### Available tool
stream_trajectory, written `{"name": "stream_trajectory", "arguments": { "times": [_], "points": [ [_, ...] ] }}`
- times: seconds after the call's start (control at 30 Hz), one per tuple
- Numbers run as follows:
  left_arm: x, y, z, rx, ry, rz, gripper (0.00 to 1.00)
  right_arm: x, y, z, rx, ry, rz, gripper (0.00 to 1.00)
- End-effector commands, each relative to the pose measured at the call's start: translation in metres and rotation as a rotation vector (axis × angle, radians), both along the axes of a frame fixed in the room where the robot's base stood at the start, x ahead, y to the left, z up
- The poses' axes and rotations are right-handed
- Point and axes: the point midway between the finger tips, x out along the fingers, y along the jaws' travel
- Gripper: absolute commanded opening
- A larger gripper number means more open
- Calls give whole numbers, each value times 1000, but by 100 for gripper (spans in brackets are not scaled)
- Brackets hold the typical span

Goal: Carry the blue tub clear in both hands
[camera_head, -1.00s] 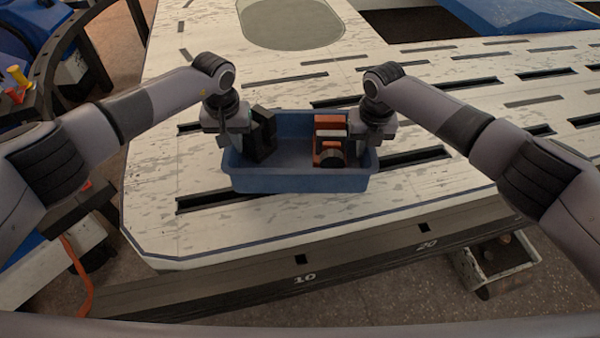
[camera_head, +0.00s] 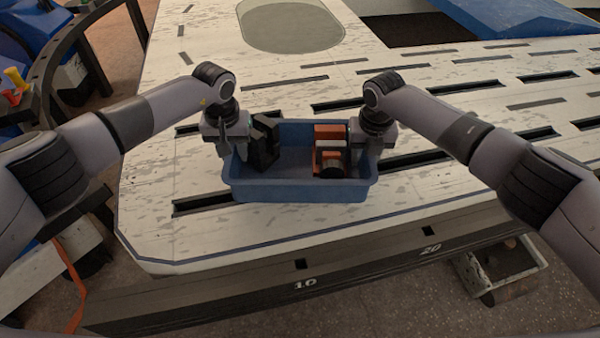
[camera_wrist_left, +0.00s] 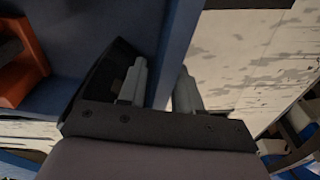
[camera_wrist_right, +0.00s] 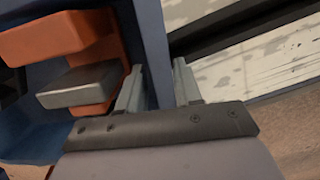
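The blue tub (camera_head: 300,190) is level over the white slotted bench top, near its front edge. I cannot tell for sure whether its base is clear of the top. My left gripper (camera_head: 228,150) is shut on the tub's left wall; in the left wrist view its fingers (camera_wrist_left: 160,88) lie on either side of that wall. My right gripper (camera_head: 374,150) is shut on the right wall, its fingers (camera_wrist_right: 157,90) straddling it in the right wrist view. A black block (camera_head: 264,142) and an orange part with grey pieces (camera_head: 328,132) are in the tub.
The pale bench top (camera_head: 170,160) has several dark slots. Its dark front edge (camera_head: 365,262) bears the numbers 10 and 20. A blue block (camera_head: 520,15) lies at the back right. A small crate (camera_head: 500,270) stands below at the right. The bench is bare left of the tub.

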Motion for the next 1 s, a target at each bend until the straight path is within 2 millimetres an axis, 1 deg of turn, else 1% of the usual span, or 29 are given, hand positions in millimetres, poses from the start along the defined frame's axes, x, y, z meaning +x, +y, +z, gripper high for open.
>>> {"name": "stream_trajectory", "arguments": {
  "times": [0.17,0.27,0.33,0.5,0.6,0.7,0.87,1.0],
  "points": [
    [0,-1,9,-2,-3,-1,34,0,0,0,0,1,1,34],
    [-1,-1,23,-2,-5,-2,34,0,0,0,0,1,1,34],
    [-3,0,36,-1,-6,-2,34,0,1,0,0,1,1,34],
    [-8,0,74,-1,-5,-1,34,0,1,0,0,1,1,34],
    [-11,0,93,0,-4,-1,34,0,1,0,0,1,1,34],
    [-12,0,107,0,-2,0,34,0,1,0,0,1,1,34],
    [-14,0,118,1,-1,0,34,0,0,1,0,1,1,34],
    [-15,0,120,1,0,0,34,-1,0,10,2,-1,1,34]
  ]
}}
